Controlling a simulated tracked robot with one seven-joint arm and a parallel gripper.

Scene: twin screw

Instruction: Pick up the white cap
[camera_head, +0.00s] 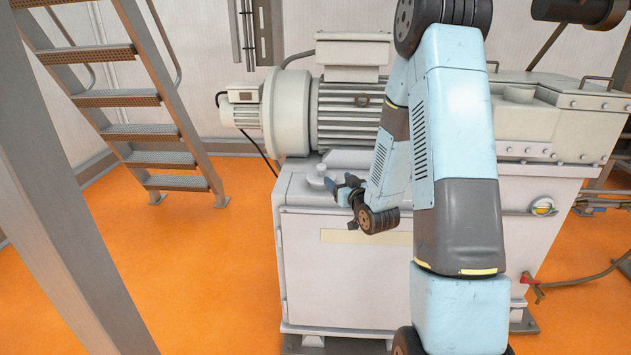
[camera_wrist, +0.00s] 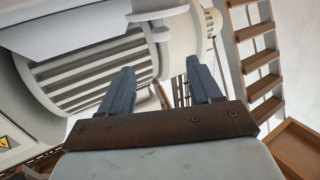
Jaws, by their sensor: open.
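A small round white piece that looks like the white cap (camera_head: 315,181) sits on the top left corner of the pale machine cabinet (camera_head: 300,262) in the head view. My gripper (camera_head: 341,183) is just to the right of it, in front of the cabinet's top edge. The two blue fingers are apart, with nothing seen between them. In the wrist view my gripper (camera_wrist: 160,66) is also open, with its fingers pointing toward the motor. I cannot make out the cap in the wrist view.
A large ribbed motor (camera_head: 348,110) stands on the cabinet, close behind my gripper. A metal ladder (camera_head: 135,100) is at the left, and a grey post (camera_head: 62,200) crosses the near left. Orange floor (camera_head: 215,265) is clear between post and cabinet. A red-handled lever (camera_head: 535,285) is at the right.

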